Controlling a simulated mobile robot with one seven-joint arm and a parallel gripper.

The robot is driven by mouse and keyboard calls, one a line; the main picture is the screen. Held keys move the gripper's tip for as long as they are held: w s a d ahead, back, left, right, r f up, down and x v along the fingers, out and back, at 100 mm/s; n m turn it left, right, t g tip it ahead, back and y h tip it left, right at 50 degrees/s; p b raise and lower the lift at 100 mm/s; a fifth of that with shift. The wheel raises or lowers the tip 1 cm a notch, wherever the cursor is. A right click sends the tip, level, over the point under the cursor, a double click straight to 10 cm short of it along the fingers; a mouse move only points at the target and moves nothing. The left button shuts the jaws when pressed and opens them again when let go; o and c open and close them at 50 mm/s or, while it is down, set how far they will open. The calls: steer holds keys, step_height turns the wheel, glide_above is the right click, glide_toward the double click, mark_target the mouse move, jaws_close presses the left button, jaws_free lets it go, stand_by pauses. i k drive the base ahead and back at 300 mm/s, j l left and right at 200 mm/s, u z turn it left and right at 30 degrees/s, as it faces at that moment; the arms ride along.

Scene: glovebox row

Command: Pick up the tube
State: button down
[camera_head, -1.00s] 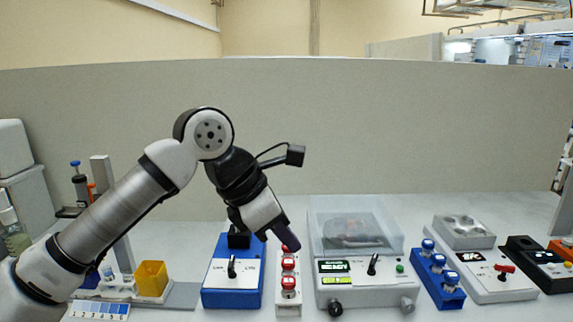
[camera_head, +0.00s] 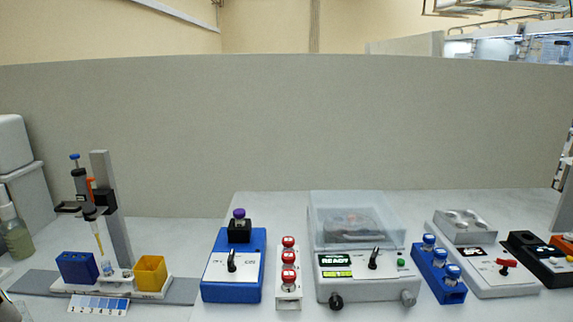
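A tube with a purple cap (camera_head: 239,214) stands upright in the black holder (camera_head: 239,236) on top of the blue mixer (camera_head: 233,266). Several tubes with red caps (camera_head: 289,258) stand in a narrow white rack (camera_head: 290,302). Several tubes with blue caps (camera_head: 441,255) stand in a blue rack (camera_head: 451,295). The picture does not show which tube is meant. My gripper is out of view.
At the left a pipette (camera_head: 82,180) hangs on a grey stand above blue and yellow (camera_head: 151,274) containers. The clear-lidded machine (camera_head: 357,222) stands right of the red-capped tubes. A grey wall (camera_head: 290,120) closes the back.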

mark_target(239, 214)
steer(key=j+z, duration=0.2)
steer(key=j, duration=0.4)
steer(key=j+z, duration=0.25)
steer(key=j, duration=0.35)
steer(key=j+z, duration=0.2)
steer(key=j, duration=0.4)
steer(key=k+j+z, duration=0.2)
steer(key=j, duration=0.4)
steer(key=j+z, duration=0.25)
steer(key=j, duration=0.35)
steer(key=i+j, duration=0.15)
steer(key=i, duration=0.3)
steer(key=i+j, duration=0.2)
steer(key=i, duration=0.3)
